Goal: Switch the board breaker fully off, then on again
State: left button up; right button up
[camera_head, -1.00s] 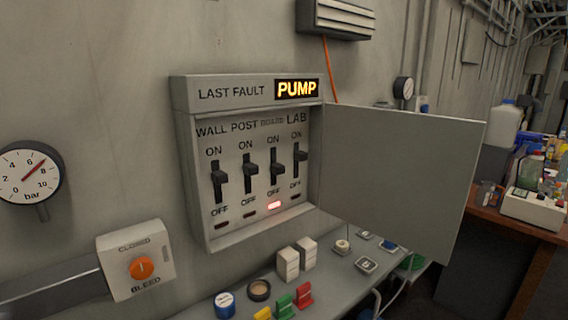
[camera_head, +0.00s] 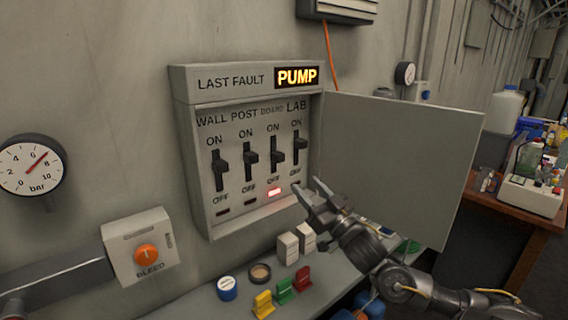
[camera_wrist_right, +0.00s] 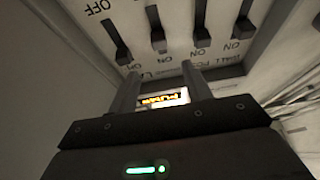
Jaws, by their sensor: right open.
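The board breaker (camera_head: 274,150) is the third dark lever from the left in the grey breaker box (camera_head: 186,150). It also shows in the right wrist view (camera_wrist_right: 156,32), where the panel appears upside down. Whether its lever is at ON, OFF or between is hard to tell. A red lamp (camera_head: 274,192) glows below it. My right gripper (camera_head: 308,188) is open and empty, in front of the box's lower right corner, apart from the levers. In the wrist view its fingers (camera_wrist_right: 161,90) point toward the panel. My left gripper is not in view.
The box's door (camera_head: 400,165) stands open to the right, beside my right arm. WALL (camera_head: 220,168), POST (camera_head: 250,158) and LAB (camera_head: 299,146) levers flank the board lever. The display (camera_head: 297,77) reads PUMP. A shelf (camera_head: 205,307) below holds small coloured items.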

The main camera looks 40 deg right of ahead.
aim_at(281, 160)
jog(key=p+x, duration=0.4)
jog(key=x, duration=0.6)
jog(key=shift+w, duration=0.4)
grip_shut()
jog(key=shift+f, duration=0.1)
